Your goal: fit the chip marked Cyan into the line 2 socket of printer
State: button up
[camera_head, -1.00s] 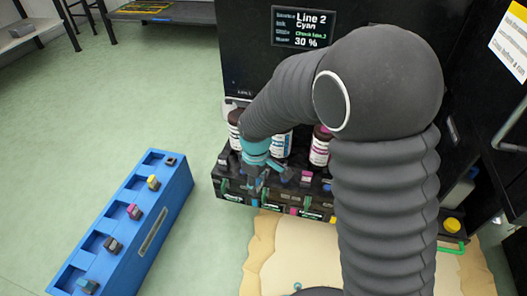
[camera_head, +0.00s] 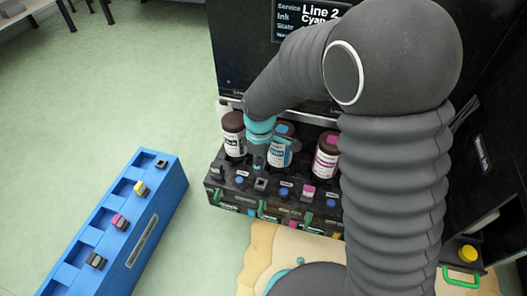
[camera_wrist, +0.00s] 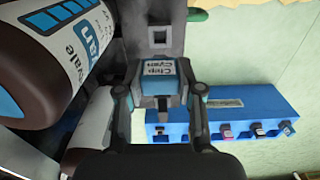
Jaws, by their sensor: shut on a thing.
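My gripper (camera_wrist: 160,92) is shut on a chip labelled "Chip Cyan" (camera_wrist: 160,74), with a finger on each side of it. In the wrist view a grey block with a square opening (camera_wrist: 160,36) lies just beyond the chip; the gap between them cannot be judged. In the head view my gripper (camera_head: 258,158) is in front of the cyan-labelled bottle (camera_head: 281,152) on the printer's front shelf. A dark square socket (camera_head: 261,184) shows just below it. The held chip is not clear there. The printer's screen (camera_head: 312,18) reads Line 2, Cyan.
A dark-capped bottle (camera_head: 233,135) and a magenta bottle (camera_head: 326,156) stand on either side, close to my arm. A magenta chip (camera_head: 308,191) sits on the front ledge. A blue rack (camera_head: 150,235) with several chips stands on the floor at left. Open green floor lies beyond it.

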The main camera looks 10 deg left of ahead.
jog(key=shift+f+b, duration=1.75)
jog(key=shift+f, duration=0.9)
jog(key=shift+d, duration=0.1)
jog(key=shift+f, duration=0.25)
jog(key=shift+f+b, duration=0.2)
jog(key=shift+b, duration=0.1)
jog(key=shift+f, duration=0.5)
